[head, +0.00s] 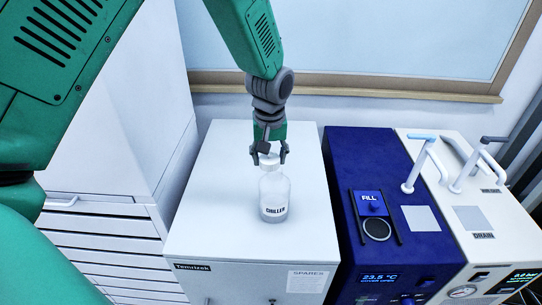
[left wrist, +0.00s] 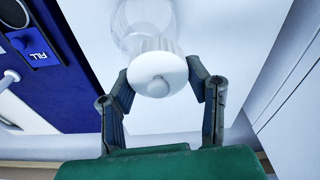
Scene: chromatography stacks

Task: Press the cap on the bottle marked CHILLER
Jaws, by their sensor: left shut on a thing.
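The clear bottle marked CHILLER (head: 273,195) stands upright on the white top of the Temrizek cabinet (head: 220,205). The white cap (head: 268,159) is at the bottle's mouth; whether it is seated cannot be told. My left gripper (head: 269,155) reaches down from above and is shut on the cap. In the left wrist view the cap (left wrist: 158,76) shows as a white disc between the fingers of my left gripper (left wrist: 160,82), with the clear bottle (left wrist: 145,22) beyond it. My right gripper is not in view.
To the right stands a dark blue unit (head: 350,160) with a FILL panel (head: 370,203) and a round port (head: 377,228). Beyond it is a white unit (head: 470,180) with taps and a DRAIN label. White drawers (head: 110,230) stand at left. The cabinet top around the bottle is clear.

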